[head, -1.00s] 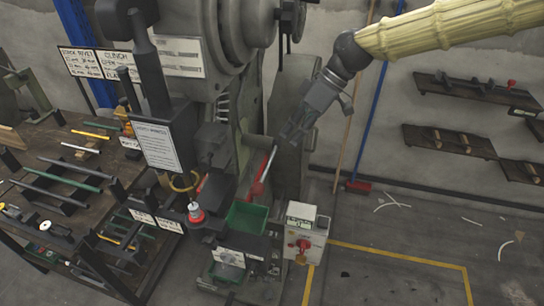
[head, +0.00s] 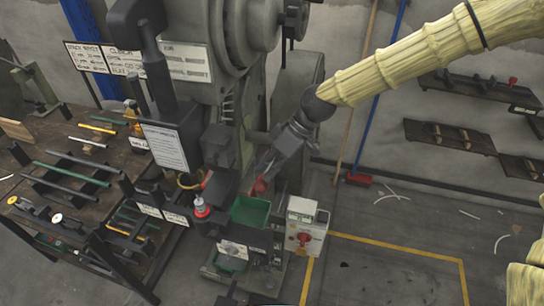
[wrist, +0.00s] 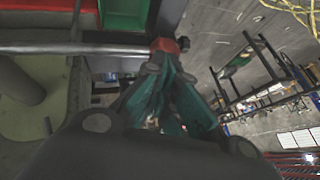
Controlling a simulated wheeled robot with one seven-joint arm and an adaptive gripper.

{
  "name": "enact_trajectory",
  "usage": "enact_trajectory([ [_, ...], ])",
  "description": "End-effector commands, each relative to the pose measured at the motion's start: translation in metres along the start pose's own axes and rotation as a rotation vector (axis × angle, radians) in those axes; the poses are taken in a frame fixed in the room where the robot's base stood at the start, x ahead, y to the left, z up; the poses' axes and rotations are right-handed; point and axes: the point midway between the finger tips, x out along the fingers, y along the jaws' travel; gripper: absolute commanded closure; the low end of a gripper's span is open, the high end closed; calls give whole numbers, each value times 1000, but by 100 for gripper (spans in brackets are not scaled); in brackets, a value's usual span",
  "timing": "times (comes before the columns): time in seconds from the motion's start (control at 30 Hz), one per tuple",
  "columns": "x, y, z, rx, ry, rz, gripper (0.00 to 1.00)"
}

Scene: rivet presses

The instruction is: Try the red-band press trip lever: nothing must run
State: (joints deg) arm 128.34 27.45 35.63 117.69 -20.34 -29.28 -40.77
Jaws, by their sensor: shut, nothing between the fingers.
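The rivet press (head: 247,90) stands in the middle of the head view. Its trip lever (head: 259,187) shows there as a small red end, partly hidden by my gripper. In the wrist view the lever is a pale metal bar (wrist: 45,48) with a red end (wrist: 165,46). My gripper (head: 262,170) is shut and empty, pointing down at the lever's red end. In the wrist view its fingers (wrist: 172,82) are together just below the red end. I cannot tell whether they touch it.
A grey control box (head: 306,232) with a red knob stands right of the green bin (head: 250,213). A red-and-white part (head: 201,208) sits left of the bin. A rack of rods (head: 70,170) stands at left. The floor at right is mostly open.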

Motion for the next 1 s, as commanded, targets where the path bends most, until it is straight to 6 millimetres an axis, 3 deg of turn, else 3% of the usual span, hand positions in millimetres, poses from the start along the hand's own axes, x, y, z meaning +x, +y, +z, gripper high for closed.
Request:
enact_trajectory([
  [0.57, 9, 0, 1, -2, 0, 4, 100],
  [1.0, 45, 8, 20, -89, -4, 168, 100],
])
